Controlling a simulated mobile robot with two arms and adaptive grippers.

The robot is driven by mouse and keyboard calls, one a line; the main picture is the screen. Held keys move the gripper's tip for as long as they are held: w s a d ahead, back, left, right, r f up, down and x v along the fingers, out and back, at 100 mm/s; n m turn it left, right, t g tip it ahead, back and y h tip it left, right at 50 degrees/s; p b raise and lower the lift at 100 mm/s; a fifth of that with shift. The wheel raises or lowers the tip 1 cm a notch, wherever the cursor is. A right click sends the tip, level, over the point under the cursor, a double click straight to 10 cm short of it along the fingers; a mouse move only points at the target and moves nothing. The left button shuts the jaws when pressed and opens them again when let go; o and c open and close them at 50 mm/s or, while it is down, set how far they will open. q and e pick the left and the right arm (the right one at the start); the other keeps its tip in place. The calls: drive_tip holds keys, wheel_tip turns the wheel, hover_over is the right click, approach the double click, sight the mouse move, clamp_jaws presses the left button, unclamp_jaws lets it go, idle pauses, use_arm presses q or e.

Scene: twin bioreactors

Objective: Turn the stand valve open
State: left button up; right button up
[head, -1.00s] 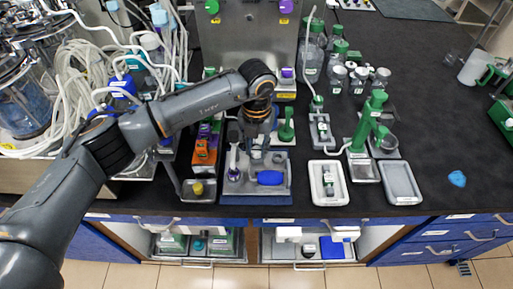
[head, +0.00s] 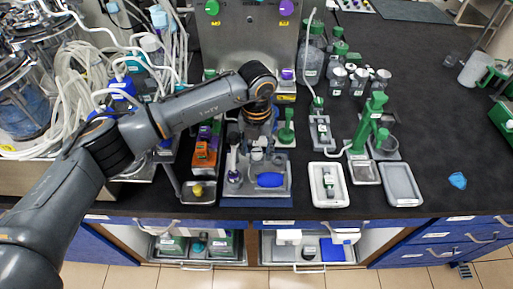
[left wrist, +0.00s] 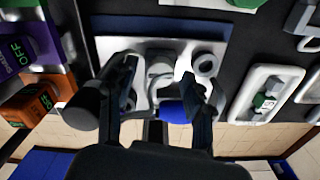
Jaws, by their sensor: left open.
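A green stand (head: 372,125) rises at the right of the bench, with a grey square base and a tube running to it. I cannot tell for sure which part is its valve. My left gripper (head: 259,150) hangs over the grey tray (head: 228,187) in the middle, well left of the green stand. In the left wrist view its fingers (left wrist: 160,102) are apart with nothing gripped. Pale round parts and a blue piece (left wrist: 173,112) show below and between them. The green stand is not clearly seen in that view. My right gripper is not in view.
A white tray (head: 316,199) holds a small green-and-white part. An empty-looking grey tray (head: 400,184) lies right of the stand. Bottles (head: 311,66) stand behind. Orange and purple devices (head: 205,153) are left of the gripper.

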sight(257, 152)
use_arm(q)
wheel_tip(257, 152, up, 12)
idle(0.5)
drive_tip(key=shift+f, duration=0.1)
